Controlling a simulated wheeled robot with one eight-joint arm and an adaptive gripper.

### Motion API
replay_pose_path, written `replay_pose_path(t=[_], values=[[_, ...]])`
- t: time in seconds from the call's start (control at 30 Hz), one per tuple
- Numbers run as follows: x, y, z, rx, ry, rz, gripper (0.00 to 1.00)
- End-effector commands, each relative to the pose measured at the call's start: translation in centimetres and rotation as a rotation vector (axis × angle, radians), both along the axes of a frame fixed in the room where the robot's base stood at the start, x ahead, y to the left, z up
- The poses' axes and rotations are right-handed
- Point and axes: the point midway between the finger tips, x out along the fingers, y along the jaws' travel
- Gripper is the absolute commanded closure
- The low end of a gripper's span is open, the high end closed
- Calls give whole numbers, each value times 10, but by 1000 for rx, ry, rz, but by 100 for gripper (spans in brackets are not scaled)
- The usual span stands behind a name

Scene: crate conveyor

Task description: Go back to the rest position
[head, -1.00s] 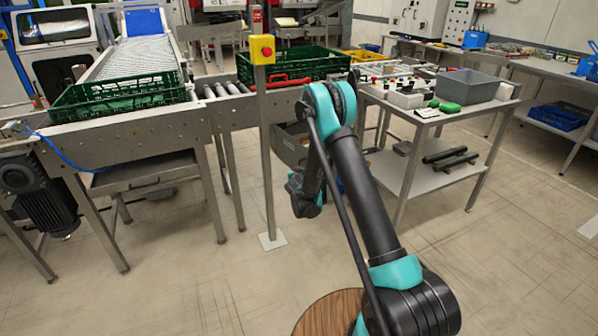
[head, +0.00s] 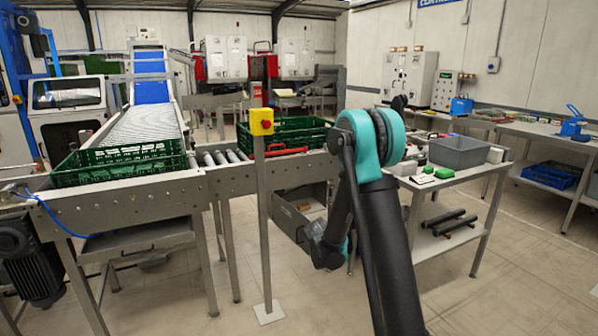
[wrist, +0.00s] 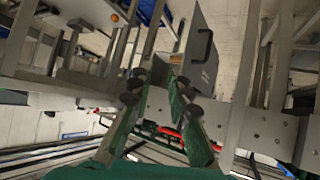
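My gripper (wrist: 158,80) shows in the wrist view. Its two green fingers with dark pads stand apart with nothing between them, so it is open and empty. In the head view my teal and black arm rises in front of the conveyor's right end, and I cannot make out the fingers there. The wrist picture is upside down, with the floor at the top and a grey bin (wrist: 203,50) beyond the fingertips.
A green crate (head: 120,172) sits on the left conveyor and another green crate (head: 284,138) farther back. A post with a yellow button box (head: 261,122) stands before the conveyor. At right, a steel side table bears a grey bin (head: 458,152). Floor at the lower right is clear.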

Motion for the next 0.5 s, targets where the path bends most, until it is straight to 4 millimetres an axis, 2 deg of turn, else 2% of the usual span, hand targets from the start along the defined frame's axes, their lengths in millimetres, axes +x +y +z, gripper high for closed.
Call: replay_pose_path(t=[0.03,0.2,0.37,0.5], values=[[-16,-13,10,-1,27,-11,82],[-67,-44,33,-6,120,-27,82],[-122,-69,47,-4,207,-32,82],[-174,-85,55,4,284,-28,82]])
